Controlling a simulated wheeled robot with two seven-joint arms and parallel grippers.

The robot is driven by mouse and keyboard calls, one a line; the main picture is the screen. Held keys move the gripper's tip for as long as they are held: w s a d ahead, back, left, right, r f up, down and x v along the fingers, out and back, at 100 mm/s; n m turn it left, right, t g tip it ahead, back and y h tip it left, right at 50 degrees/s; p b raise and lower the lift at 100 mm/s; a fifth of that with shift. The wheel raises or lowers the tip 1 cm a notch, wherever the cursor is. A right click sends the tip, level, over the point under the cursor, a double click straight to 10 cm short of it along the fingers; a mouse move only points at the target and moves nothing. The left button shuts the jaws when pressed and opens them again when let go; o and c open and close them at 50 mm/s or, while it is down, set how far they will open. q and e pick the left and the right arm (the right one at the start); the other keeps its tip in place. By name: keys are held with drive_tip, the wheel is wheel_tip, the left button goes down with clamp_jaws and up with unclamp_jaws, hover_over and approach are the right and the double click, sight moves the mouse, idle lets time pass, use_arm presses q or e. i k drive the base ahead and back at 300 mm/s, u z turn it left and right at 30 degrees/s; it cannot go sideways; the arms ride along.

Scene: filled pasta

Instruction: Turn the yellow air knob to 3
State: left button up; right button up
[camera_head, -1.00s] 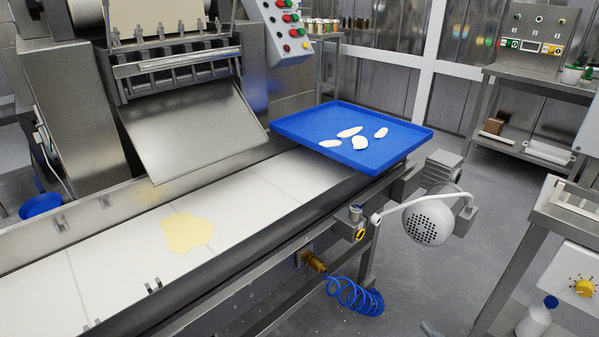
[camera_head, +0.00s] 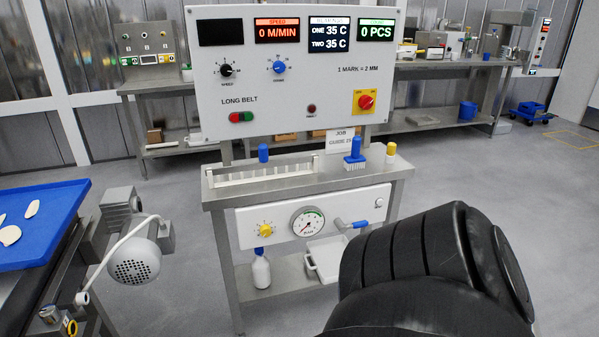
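The yellow air knob (camera_head: 265,231) sits on the left of a white panel (camera_head: 285,222) on the front of a steel stand. A ring of small marks surrounds it; its setting is too small to read. A round pressure gauge (camera_head: 307,223) is to its right, and a blue-handled lever valve (camera_head: 352,224) is further right. A black part of my own arm fills the lower right of the view, apart from the knob. Neither gripper's fingers are in view.
A control panel (camera_head: 288,118) with displays, knobs and buttons stands above the stand. A white bottle (camera_head: 261,270) and a white tray (camera_head: 323,262) are on the lower shelf. A blue tray (camera_head: 38,222) with dough pieces is at left. Floor in front of the stand is partly clear.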

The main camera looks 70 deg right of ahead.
sight(265, 230)
drive_tip(key=z, duration=1.7)
drive_tip(key=k, duration=0.6)
drive_tip(key=u, duration=0.75)
drive_tip(key=i, duration=1.1)
drive_tip(key=z, duration=0.25)
